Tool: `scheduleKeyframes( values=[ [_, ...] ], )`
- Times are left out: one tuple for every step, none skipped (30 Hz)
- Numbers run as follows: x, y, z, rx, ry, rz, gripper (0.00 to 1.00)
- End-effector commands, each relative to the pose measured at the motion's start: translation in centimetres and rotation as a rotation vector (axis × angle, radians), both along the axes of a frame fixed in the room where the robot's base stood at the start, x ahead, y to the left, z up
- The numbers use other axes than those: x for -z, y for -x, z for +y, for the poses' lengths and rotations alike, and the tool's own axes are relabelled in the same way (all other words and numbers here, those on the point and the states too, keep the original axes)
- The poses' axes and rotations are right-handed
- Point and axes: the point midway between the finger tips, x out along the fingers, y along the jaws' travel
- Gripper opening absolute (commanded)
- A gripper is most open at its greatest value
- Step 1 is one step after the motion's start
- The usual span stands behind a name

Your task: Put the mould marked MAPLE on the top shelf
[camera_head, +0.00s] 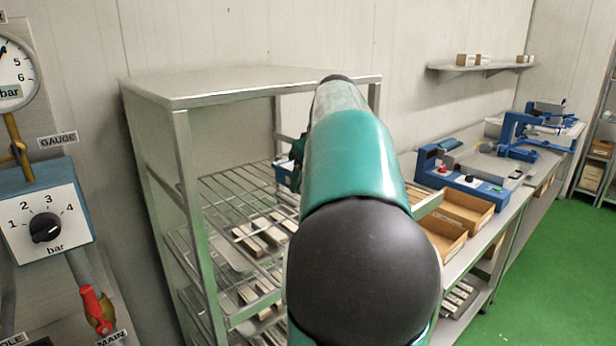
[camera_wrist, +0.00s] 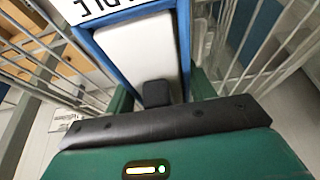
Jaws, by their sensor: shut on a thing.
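A blue-framed mould (camera_wrist: 180,35) with a pale filling fills the middle of the wrist view. Its white label at the top edge is cut off, showing letters that look like the end of MAPLE. My gripper (camera_wrist: 158,95) is shut on this mould, its green fingers on both sides. In the head view my arm hides most of the gripper; a blue bit of the mould (camera_head: 284,173) shows left of the arm, over the rack's upper wire shelf (camera_head: 225,190). I cannot tell whether the mould touches the shelf.
The metal rack has a solid top (camera_head: 245,84) and corner posts. A gauge panel (camera_head: 45,215) stands left. Cardboard trays (camera_head: 465,208) and blue equipment occupy the right bench.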

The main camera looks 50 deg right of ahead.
Motion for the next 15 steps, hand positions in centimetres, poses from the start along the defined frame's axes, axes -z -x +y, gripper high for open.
scheduleKeyframes(
  values=[
    [-0.12,-0.02,0.01,0.0,0.003,-0.001,0.17],
    [-0.13,-0.01,0.01,0.0,0.003,-0.001,0.17],
    [-0.14,-0.02,0.02,0.0,0.003,-0.001,0.17],
    [-0.14,-0.02,0.02,0.0,0.003,-0.001,0.17],
    [-0.14,-0.02,0.02,-0.001,0.002,-0.002,0.17],
    [-0.14,-0.02,0.02,-0.001,0.002,-0.002,0.17],
    [-0.14,-0.02,0.02,-0.001,0.002,-0.002,0.6],
    [-0.14,-0.02,0.02,-0.001,0.002,-0.002,0.66],
    [-0.12,-0.02,0.02,-0.001,0.002,-0.002,0.74],
    [-0.12,-0.02,0.02,-0.001,0.002,-0.002,0.8],
    [-0.11,-0.02,0.01,-0.001,0.002,-0.002,0.8],
    [-0.09,-0.02,0.02,-0.001,0.001,-0.001,0.8],
    [-0.09,-0.02,0.02,-0.001,0.001,-0.001,0.8],
    [-0.08,-0.02,0.02,-0.001,0.001,-0.001,0.8],
    [-0.07,-0.02,0.02,-0.001,0.001,-0.001,0.8]
  ],
)
